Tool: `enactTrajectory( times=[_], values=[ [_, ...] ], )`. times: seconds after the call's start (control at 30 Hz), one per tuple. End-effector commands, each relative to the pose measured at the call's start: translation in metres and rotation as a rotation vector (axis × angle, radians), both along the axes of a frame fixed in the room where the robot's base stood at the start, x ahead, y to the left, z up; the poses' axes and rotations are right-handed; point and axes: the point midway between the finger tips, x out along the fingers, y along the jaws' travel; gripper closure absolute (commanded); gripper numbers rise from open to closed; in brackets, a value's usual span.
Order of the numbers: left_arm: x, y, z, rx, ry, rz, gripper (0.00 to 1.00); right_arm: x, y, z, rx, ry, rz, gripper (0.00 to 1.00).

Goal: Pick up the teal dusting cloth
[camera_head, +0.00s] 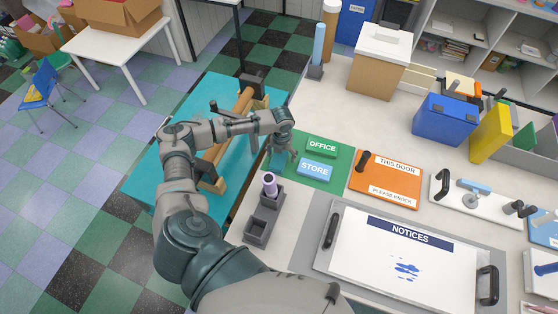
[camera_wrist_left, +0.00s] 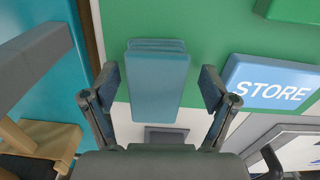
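The teal dusting cloth (camera_wrist_left: 159,85) shows in the left wrist view as a folded, flat block over the edge where the green mat (camera_wrist_left: 210,30) meets the white counter. My left gripper (camera_wrist_left: 162,90) is open, with one finger on each side of the cloth and a gap visible on both sides. In the head view my left gripper (camera_head: 281,160) points down at the left end of the green mat, and it largely hides the cloth there. My right gripper is not in view.
A dark grey holder (camera_head: 257,229) with a purple-topped item stands nearer. A wooden frame (camera_head: 215,155) stands on the teal table to the left. The NOTICES board (camera_head: 360,245) lies in front.

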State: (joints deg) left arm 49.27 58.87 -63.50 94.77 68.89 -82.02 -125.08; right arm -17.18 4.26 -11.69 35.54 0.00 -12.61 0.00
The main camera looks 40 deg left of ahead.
Motion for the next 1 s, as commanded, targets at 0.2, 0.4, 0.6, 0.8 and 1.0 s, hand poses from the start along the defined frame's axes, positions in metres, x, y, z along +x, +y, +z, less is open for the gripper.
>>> enactTrajectory(
  times=[0.2, 0.4, 0.6, 0.8, 1.0],
  values=[
    [0.000, 0.005, -0.002, -0.004, 0.002, 0.002, 0.72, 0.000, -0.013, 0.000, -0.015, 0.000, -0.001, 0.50],
    [0.000, 0.005, -0.002, -0.003, 0.003, 0.003, 0.73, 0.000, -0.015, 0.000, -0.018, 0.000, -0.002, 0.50],
    [0.000, 0.005, 0.002, -0.002, 0.004, 0.003, 0.73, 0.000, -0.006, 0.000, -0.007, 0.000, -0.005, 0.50],
    [0.001, 0.004, 0.039, -0.002, -0.002, 0.001, 0.73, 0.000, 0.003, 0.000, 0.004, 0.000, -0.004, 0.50],
    [0.000, 0.003, 0.080, -0.002, -0.001, 0.002, 0.73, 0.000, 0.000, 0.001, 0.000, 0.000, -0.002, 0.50]
  ],
)
